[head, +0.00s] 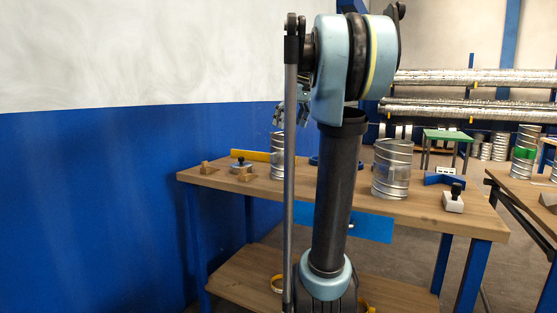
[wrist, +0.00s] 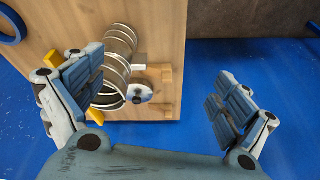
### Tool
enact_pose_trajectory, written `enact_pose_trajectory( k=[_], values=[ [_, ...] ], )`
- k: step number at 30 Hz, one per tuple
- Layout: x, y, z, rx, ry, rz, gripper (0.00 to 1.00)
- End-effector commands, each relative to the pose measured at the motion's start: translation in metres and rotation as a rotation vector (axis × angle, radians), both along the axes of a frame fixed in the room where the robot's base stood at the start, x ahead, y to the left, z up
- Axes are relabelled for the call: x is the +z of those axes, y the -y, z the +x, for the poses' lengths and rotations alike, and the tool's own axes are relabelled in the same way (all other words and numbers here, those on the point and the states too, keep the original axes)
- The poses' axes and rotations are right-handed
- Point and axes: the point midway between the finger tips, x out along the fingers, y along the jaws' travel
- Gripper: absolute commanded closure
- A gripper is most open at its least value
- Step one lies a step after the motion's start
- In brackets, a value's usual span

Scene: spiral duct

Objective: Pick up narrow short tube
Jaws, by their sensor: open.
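A narrow short tube (head: 277,155) of ribbed silver metal stands upright on the wooden workbench, partly hidden by my arm in the head view. In the wrist view the tube (wrist: 119,52) shows just beyond my left finger, which covers part of its lower end. My gripper (wrist: 160,95) is open and empty, its fingers wide apart, with the tube left of the middle of the gap. In the head view my gripper (head: 281,116) is small and partly hidden behind my arm, above the tube.
A wider silver tube (head: 392,168) stands right of my arm on the workbench (head: 445,215). Wooden blocks (head: 245,173) and a yellow piece (head: 250,155) lie near the narrow tube. A blue ring (wrist: 12,25) lies at the wrist view's left edge. A blue wall (head: 90,210) is close behind.

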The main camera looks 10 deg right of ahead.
Motion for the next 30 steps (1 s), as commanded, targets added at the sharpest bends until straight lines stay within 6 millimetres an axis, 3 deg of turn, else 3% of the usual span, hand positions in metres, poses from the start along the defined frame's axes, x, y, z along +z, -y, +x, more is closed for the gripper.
enact_pose_trajectory(
  k=[1,6,10,15,20,30],
  values=[
    [0.016,0.004,0.017,0.026,0.009,0.005,0.05],
    [0.06,0.017,0.062,0.127,0.046,0.017,0.05],
    [0.083,0.025,0.087,0.186,0.071,0.025,0.05],
    [0.098,0.031,0.104,0.232,0.092,0.03,0.05],
    [0.093,0.03,0.111,0.245,0.097,0.03,0.05],
    [0.039,0.013,0.124,0.245,0.097,0.03,0.05]
  ],
)
